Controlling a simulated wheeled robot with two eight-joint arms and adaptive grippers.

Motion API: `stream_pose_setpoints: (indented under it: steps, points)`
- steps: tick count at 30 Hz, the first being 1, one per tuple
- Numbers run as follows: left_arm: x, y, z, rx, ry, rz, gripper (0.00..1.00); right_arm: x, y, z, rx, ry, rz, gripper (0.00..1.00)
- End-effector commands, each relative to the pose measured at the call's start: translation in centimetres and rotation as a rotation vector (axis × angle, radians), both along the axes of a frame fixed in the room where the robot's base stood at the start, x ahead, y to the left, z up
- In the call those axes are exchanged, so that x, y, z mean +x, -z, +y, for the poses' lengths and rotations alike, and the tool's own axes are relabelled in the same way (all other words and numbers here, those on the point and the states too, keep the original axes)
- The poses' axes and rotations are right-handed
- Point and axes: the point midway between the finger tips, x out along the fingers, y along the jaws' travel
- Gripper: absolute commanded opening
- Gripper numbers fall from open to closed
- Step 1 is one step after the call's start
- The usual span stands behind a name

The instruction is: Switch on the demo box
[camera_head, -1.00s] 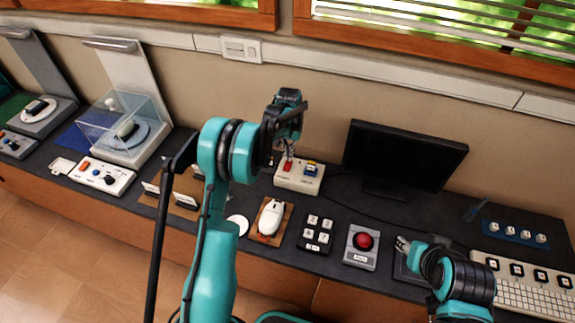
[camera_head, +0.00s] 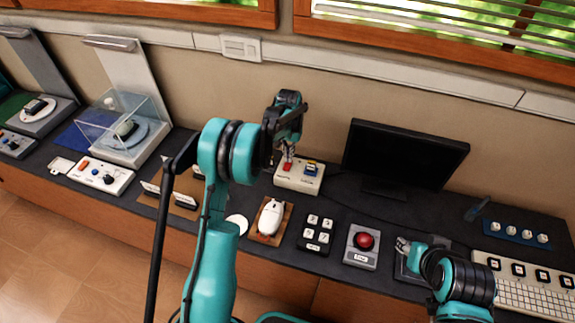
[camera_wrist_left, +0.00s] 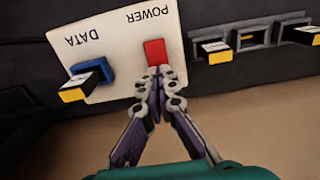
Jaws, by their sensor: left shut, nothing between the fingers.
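The demo box (camera_head: 299,181) is a small cream box on the dark counter, left of the monitor. In the left wrist view its top (camera_wrist_left: 113,36) carries the labels "POWER" and "DATA". A red switch (camera_wrist_left: 155,52) sits by "POWER", and a blue socket with a black and yellow plug (camera_wrist_left: 86,80) sits by "DATA". My left gripper (camera_head: 286,152) is over the box; in the left wrist view its closed fingertips (camera_wrist_left: 158,72) are at the red switch's edge, seemingly touching it. My right gripper (camera_head: 403,245) is low at the right, far from the box; its fingers are too small to read.
The monitor (camera_head: 404,161) stands right of the box. In front are a white mouse (camera_head: 271,217), a keypad (camera_head: 317,234) and a red button (camera_head: 364,241). In the left wrist view more black and yellow plugs (camera_wrist_left: 217,51) sit beside the box.

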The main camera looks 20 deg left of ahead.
Motion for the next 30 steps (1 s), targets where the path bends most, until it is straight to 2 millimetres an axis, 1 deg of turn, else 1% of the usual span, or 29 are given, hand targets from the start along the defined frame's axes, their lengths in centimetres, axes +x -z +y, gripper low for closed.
stream_pose_setpoints:
  steps: [22, 26, 30]
  points:
    - [0.0, 1.2, 0.0, 0.0, 0.0, 0.0, 0.0, 0.0, 0.8, 0.0, 0.0, 0.0, 0.0, 0.4]
    - [0.0, 0.9, 0.0, 0.0, 0.0, 0.001, 0.0, 0.0, 0.7, 0.0, 0.0, 0.0, 0.0, 0.4]
    - [0.0, 0.0, 0.0, 0.0, 0.0, 0.001, 0.0, 0.0, 0.1, 0.0, 0.0, 0.0, 0.0, 0.4]
